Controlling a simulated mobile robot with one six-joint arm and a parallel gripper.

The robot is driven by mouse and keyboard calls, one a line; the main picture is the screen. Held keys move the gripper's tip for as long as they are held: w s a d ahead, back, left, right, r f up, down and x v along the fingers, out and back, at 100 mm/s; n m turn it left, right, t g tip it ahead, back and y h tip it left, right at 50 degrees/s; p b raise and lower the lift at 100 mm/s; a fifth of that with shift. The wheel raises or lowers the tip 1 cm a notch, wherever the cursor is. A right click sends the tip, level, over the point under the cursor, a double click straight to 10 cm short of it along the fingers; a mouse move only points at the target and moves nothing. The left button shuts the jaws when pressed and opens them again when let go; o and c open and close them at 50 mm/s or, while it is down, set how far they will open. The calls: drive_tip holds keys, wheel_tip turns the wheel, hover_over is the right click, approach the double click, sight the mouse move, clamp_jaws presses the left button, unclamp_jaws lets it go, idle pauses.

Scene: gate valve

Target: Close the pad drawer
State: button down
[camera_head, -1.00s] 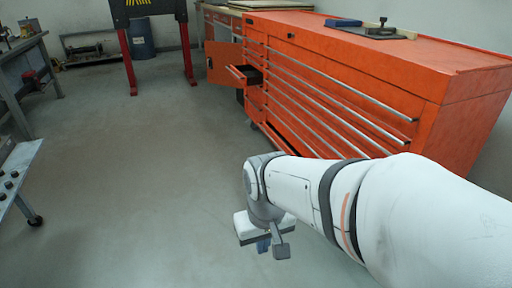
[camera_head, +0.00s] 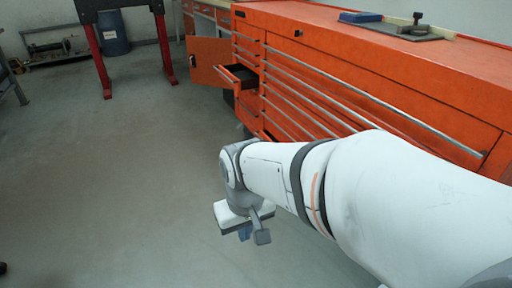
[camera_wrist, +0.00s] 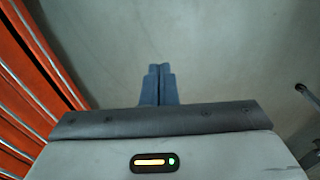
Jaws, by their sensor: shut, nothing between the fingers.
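One drawer (camera_head: 238,76) of the orange tool cabinet (camera_head: 362,58) stands pulled out near the cabinet's far end, beside an open orange door (camera_head: 206,60). The drawer looks dark inside; I cannot see what it holds. My gripper (camera_head: 245,236) is low over the floor, in front of the cabinet and well apart from the drawer. In the wrist view its blue fingers (camera_wrist: 158,84) are together and empty, pointing over bare floor. The cabinet's drawer fronts (camera_wrist: 38,75) show at the left of the wrist view.
A blue case (camera_head: 360,17) and a dark plate with a fitting (camera_head: 410,28) lie on the cabinet top. A stand with red legs (camera_head: 102,70) and a blue barrel (camera_head: 113,34) are at the back.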

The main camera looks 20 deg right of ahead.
drive_tip(key=shift+w+d, duration=0.2)
drive_tip(key=shift+w, duration=0.15)
drive_tip(key=shift+d, duration=0.1)
drive_tip(key=w+d+f+n+g+h, duration=0.1)
drive_tip(key=d+f+n+g+h, duration=0.2)
drive_tip(key=d+f+g+h, duration=0.65)
drive_tip(key=w+d+f+n+g+h, duration=0.1)
drive_tip(key=w+d+f+n+h, duration=0.2)
drive_tip(key=d+f, duration=0.8)
drive_tip(key=d+f+n+t+h, duration=0.3)
drive_tip(key=d+f+n+t, duration=0.25)
drive_tip(key=f, duration=0.35)
drive_tip(key=d+f+n+t+h, duration=0.3)
drive_tip(key=d+f+n+t, duration=0.15)
drive_tip(key=f+n, duration=0.4)
drive_tip(key=d+f+m+b, duration=0.1)
drive_tip(key=d+b, duration=0.4)
drive_tip(key=d, duration=0.8)
drive_tip(key=shift+f+b, duration=0.15)
drive_tip(key=shift+b, duration=0.2)
